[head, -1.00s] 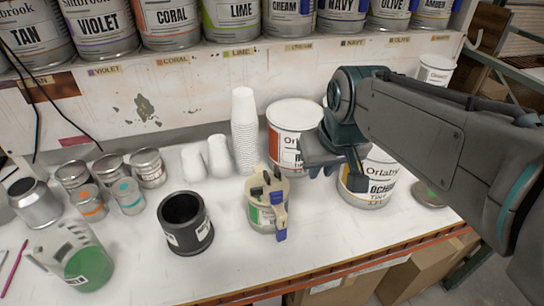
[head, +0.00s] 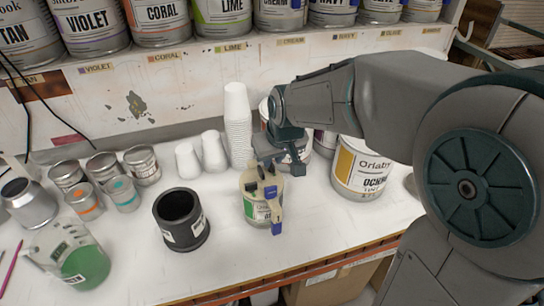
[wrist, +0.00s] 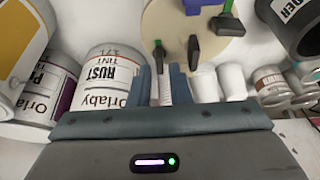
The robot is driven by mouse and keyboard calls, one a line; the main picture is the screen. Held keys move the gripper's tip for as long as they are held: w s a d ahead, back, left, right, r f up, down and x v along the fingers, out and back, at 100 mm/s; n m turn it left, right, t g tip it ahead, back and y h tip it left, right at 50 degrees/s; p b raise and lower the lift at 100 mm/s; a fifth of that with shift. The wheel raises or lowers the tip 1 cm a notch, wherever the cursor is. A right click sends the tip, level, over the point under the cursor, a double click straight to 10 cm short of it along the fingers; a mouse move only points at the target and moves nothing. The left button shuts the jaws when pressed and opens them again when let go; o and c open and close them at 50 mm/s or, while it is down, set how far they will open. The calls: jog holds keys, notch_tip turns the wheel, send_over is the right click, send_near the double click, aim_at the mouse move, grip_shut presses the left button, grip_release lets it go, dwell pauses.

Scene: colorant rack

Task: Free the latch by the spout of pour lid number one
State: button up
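The pour lid (head: 249,178) is beige and sits on a small can (head: 255,208) at the middle of the bench. Black latch pieces stand on it, and a beige bar with a blue end (head: 277,229) projects at its front. In the wrist view the lid (wrist: 165,20) shows a black latch (wrist: 194,48), a green-tipped black latch (wrist: 159,52) and a blue part (wrist: 200,5). I cannot tell which is by the spout. My gripper (head: 279,168) is open and empty, just above and behind the lid; its fingers (wrist: 161,73) point toward the latches. I see no contact.
A stack of white cups (head: 237,125) and a Rust tin (wrist: 100,75) stand behind the lid. The Ochre tin (head: 360,168) is to the right, a black pot (head: 182,220) to the left.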

jog(key=shift+x, duration=1)
grip_shut()
jog(key=shift+n+b, duration=0.5)
jog(key=shift+b, duration=0.15)
